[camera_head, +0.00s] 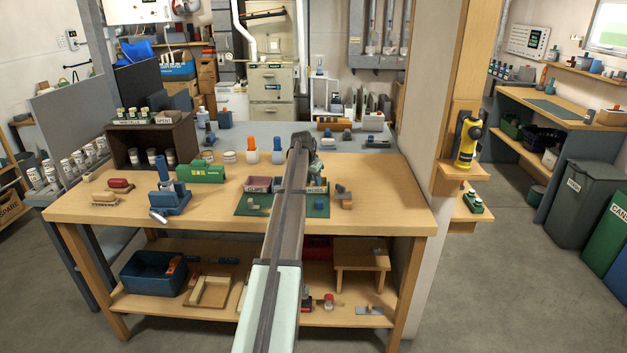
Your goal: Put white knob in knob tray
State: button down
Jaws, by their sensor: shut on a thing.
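The knob tray (317,189) stands on a green mat on the wooden bench, right of my arm. Its label reads "NOBS", with the left end hidden behind my arm. My gripper (316,170) is at the far end of the arm, over or just behind this tray; its height above it is unclear. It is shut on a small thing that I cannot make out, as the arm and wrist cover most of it. I cannot pick out the white knob for sure.
A second labelled tray (258,185) stands left of my arm. Small blocks (345,197) lie at the mat's right edge. The front bench edge is mostly clear.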

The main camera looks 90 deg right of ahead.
jog(key=shift+f, duration=0.1)
jog(key=c, duration=0.8)
grip_release()
jog(key=shift+c, duration=0.2)
jog(key=v, duration=1.2)
